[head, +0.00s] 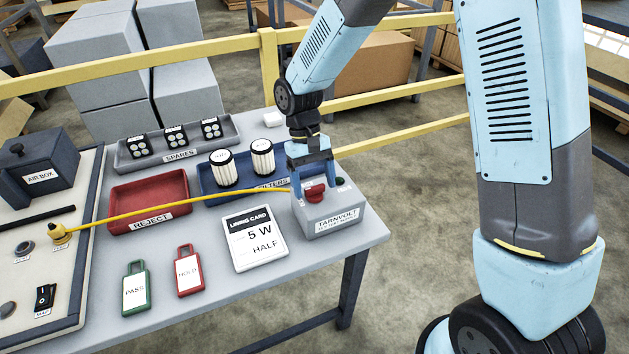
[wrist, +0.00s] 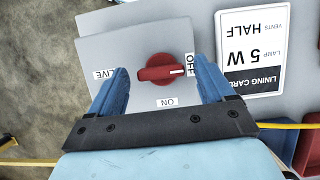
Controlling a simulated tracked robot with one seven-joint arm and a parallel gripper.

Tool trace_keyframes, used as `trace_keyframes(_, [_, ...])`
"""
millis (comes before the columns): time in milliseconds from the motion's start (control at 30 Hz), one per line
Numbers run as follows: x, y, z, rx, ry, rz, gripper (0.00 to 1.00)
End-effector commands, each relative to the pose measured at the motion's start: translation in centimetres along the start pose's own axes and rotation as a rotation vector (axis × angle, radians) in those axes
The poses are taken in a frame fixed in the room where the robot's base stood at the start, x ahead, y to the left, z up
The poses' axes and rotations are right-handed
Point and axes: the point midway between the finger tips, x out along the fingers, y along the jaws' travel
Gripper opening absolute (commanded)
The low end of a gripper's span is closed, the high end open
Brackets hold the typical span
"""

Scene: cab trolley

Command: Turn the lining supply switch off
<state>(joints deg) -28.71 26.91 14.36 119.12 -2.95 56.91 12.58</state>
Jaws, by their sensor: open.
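The lining supply is a grey box (head: 332,217) marked TARNVOLT at the table's right end. Its red rotary switch (wrist: 160,72) has a white mark at its right end in the wrist view, pointing at the OFF label (wrist: 190,65). The ON label (wrist: 167,102) is below it and the LIVE label (wrist: 104,74) to the left. A dark green round lamp (head: 340,181) shows on the box in the head view. My gripper (head: 312,181) is open above the box, one finger on each side of the switch, with visible gaps between.
A yellow cable (head: 180,207) runs from the box to a plug (head: 59,233) on the left panel. The lining card (head: 254,240), blue filters tray (head: 213,187) and red reject tray (head: 120,200) lie nearby. A yellow rail (head: 400,93) stands behind the table.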

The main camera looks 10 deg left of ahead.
Motion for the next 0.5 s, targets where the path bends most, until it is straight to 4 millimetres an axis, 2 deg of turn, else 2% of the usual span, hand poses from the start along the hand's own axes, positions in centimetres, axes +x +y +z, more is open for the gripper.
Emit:
trace_keyframes(133, [-0.7, 0.0, 0.0, 0.000, 0.002, 0.000, 0.81])
trace_keyframes(233, [-1.9, 0.0, -0.1, 0.000, 0.003, -0.001, 0.81])
trace_keyframes(500, [-7.1, 0.0, -0.1, 0.000, 0.004, 0.000, 0.81])
